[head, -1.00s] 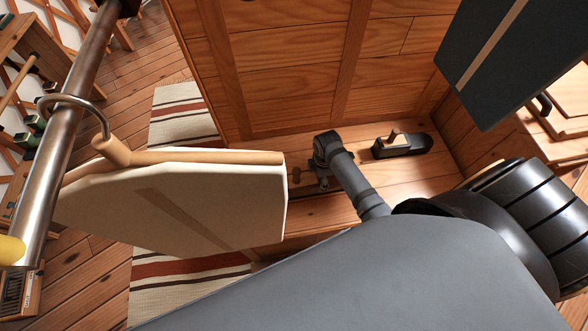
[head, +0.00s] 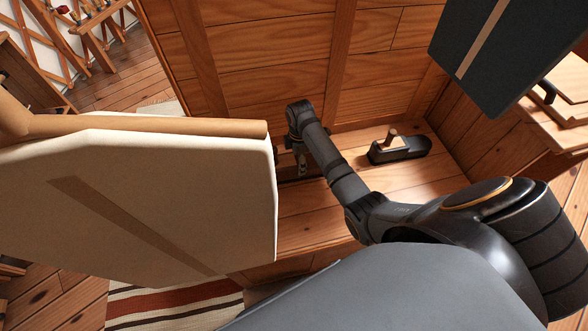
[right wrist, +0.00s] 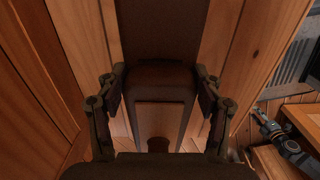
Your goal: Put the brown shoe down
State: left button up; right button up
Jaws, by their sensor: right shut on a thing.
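The brown shoe (right wrist: 160,75) shows in the right wrist view as a long dark brown shape between my right fingers. My right gripper (right wrist: 160,92) is shut on it, with one finger at each side. In the head view my right gripper (head: 301,165) is small, points down over the wooden floor of the wardrobe (head: 318,225), and stands close to the back boards. The shoe is mostly hidden there, and I cannot tell whether it touches the floor.
A cream hanging panel (head: 140,205) fills the left. A dark hanging panel (head: 495,50) is at upper right. Bare boards lie in front of the gripper.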

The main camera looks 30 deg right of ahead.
aim_at(295, 160)
jog(key=w+f, duration=0.2)
jog(key=shift+w+a+f+b, duration=0.15)
jog(key=shift+w+f+b, duration=0.05)
jog(key=shift+f+b, duration=0.15)
notch_tip(295, 160, down, 4)
jog(key=shift+w+r+b, duration=0.15)
jog(key=shift+r+b, duration=0.1)
jog(key=shift+b, duration=0.35)
pick_arm(q)
jog(key=w, duration=0.5)
jog(key=shift+d+f, duration=0.1)
jog(key=shift+d, duration=0.05)
pick_arm(e)
jog(key=shift+r, duration=0.1)
jog(key=o, duration=1.5)
jog(key=shift+o, duration=0.2)
